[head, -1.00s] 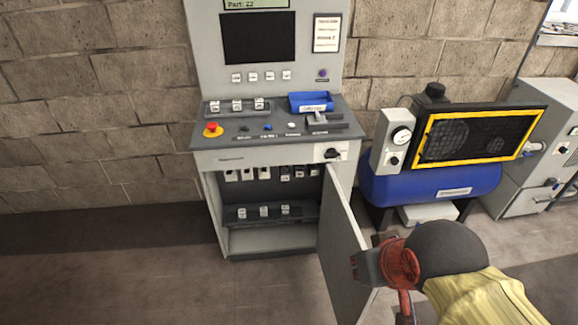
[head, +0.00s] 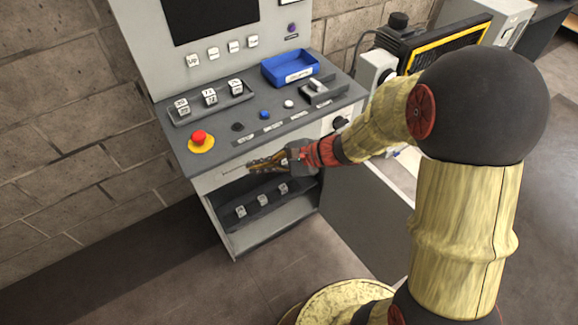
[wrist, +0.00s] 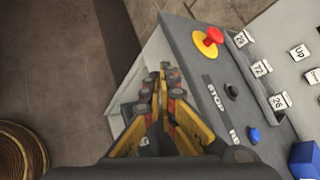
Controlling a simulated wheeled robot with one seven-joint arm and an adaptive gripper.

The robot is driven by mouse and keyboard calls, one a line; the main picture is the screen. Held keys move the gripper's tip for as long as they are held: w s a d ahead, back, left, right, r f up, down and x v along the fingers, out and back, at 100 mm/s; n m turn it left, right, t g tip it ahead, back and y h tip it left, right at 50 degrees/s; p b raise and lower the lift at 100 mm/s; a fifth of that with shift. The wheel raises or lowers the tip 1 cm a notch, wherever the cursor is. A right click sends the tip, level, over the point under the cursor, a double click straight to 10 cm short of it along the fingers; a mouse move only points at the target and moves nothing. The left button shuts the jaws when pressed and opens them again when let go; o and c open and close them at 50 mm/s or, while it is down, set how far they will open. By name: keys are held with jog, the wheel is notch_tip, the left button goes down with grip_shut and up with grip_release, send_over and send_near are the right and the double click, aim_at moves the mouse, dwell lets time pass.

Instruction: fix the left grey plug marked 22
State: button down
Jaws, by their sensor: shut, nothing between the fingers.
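The grey control cabinet (head: 192,165) stands open at the front, below its console top. My gripper (head: 255,165) is shut and empty, at the front of the console just under its edge, over the upper part of the opening. In the wrist view its fingertips (wrist: 158,75) point along the cabinet front. The upper row inside the cabinet is hidden by the console and gripper, so I cannot make out the left grey plug marked 22. A lower shelf (head: 250,221) inside holds a few small white-labelled pieces (head: 262,199); their numbers are unreadable.
The open door (head: 350,215) stands to the right of the opening. On the console are a red emergency button (head: 199,137), a rack of labelled pieces (head: 210,97) and a blue tray (head: 291,69). A yellow-framed machine (head: 440,42) stands at right. The left floor is clear.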

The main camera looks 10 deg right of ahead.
jog(key=w+d+f+m+t, duration=0.35)
jog(key=w+f+m, duration=0.25)
jog(key=f, duration=0.2)
jog(key=w+d+f+m+t+h+p, duration=0.1)
jog(key=d+f+m+h, duration=0.35)
jog(key=d+f, duration=0.35)
jog(key=w+d+f+m+t+h+p, duration=0.1)
jog(key=d+f+m+t+h, duration=0.15)
jog(key=d+f+m, duration=0.55)
jog(key=w+a+f+b, duration=0.2)
jog(key=w+f, duration=0.1)
jog(key=w, duration=0.3)
jog(key=w+a+f+n+b, duration=0.1)
jog(key=w+a+f+b, duration=0.1)
jog(key=w+a+f, duration=0.1)
jog(key=shift+w+a+f+g, duration=0.3)
jog(key=shift+w+f, duration=0.3)
jog(key=shift+w, duration=0.75)
jog(key=shift+n, duration=0.25)
